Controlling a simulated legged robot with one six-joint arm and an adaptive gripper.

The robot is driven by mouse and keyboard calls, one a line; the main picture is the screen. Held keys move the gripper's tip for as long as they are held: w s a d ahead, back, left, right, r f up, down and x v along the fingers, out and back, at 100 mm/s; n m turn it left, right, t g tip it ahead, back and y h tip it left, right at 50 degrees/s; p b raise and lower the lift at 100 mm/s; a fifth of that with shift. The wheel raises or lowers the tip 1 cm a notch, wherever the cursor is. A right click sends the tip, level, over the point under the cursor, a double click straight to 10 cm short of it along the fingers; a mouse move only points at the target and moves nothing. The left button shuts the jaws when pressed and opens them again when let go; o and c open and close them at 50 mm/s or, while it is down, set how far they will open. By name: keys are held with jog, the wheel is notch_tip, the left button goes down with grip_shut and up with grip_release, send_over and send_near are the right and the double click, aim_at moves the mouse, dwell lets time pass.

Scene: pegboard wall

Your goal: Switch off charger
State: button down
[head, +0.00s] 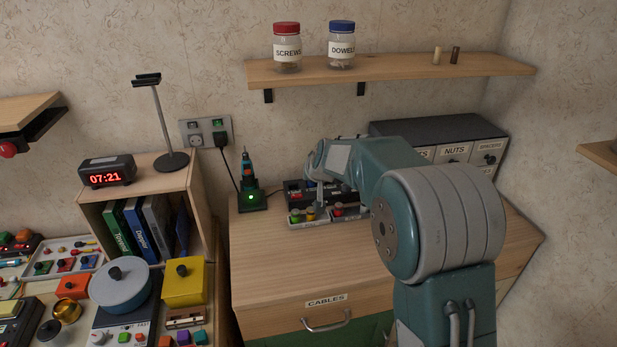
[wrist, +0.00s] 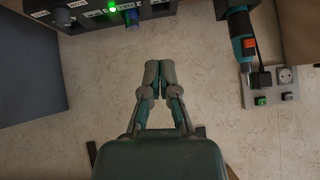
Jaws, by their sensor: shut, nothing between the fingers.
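The charger (head: 252,200) is a dark stand on the desk with a lit green light, holding an upright teal power screwdriver (head: 246,170). Its cable runs up to a plug in the wall outlet plate (head: 189,140). A green-lit switch (head: 218,122) sits on the plate above the plug. The wrist view looks upside down: the screwdriver (wrist: 240,30) is at upper right, and the plate (wrist: 248,94) carries a green switch (wrist: 261,100) and a greyer one (wrist: 289,96). My gripper (wrist: 159,78) is shut and empty, apart from the plate and left of it in that view.
A black box with knobs and a green light (wrist: 85,14) is at the top left of the wrist view. Trays with coloured knobs (head: 310,217) stand on the desk right of the charger. A wooden shelf with jars (head: 390,70) hangs above. A wooden cubby (head: 150,165) stands left.

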jog(key=shift+a+r, duration=0.3)
jog(key=shift+a, duration=0.3)
jog(key=shift+w, duration=0.1)
send_over(296, 197)
notch_tip(296, 197, down, 7)
jog(key=shift+f, duration=0.15)
notch_tip(296, 197, down, 2)
jog(key=shift+f, duration=0.2)
jog(key=shift+a+f, duration=0.15)
jog(key=shift+f, duration=0.5)
